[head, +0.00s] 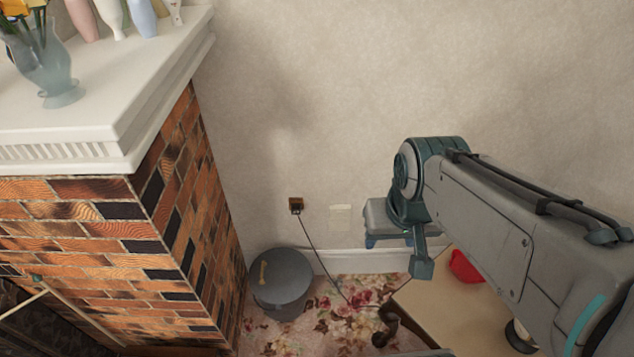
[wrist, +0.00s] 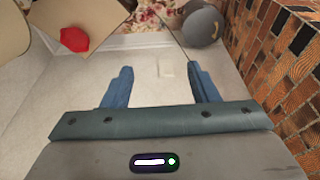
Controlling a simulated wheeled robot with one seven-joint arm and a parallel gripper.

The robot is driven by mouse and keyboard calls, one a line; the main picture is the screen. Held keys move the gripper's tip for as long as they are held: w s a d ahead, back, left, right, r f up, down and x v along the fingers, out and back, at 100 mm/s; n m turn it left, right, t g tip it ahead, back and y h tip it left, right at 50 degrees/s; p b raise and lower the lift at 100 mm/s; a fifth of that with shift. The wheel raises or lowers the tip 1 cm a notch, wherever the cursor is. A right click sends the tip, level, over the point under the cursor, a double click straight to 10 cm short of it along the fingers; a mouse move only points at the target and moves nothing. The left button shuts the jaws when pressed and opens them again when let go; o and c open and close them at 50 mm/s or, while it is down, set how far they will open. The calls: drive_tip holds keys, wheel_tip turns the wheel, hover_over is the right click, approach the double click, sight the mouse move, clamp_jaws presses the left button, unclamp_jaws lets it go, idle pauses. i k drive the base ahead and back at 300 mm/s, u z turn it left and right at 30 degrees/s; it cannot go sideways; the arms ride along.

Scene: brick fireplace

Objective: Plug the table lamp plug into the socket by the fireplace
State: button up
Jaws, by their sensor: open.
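My gripper (head: 388,242) is open and empty, right of the plate and apart from the plug. Its blue fingers (wrist: 160,70) point toward the wall. In the wrist view the plug is hidden, apparently behind the right finger. The lamp cannot be clearly made out.
The brick fireplace (head: 190,220) and its white mantel (head: 150,105), with several vases, stand on the left. A grey lidded bin (head: 282,283) is on the flowered carpet below the plug. A table (head: 425,305) with a red object (head: 465,267) lies under my arm. The wall above is clear.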

sight(296, 208)
drive_tip(key=z, duration=1.25)
drive_tip(key=i, duration=0.35)
drive_tip(key=u, duration=1.9)
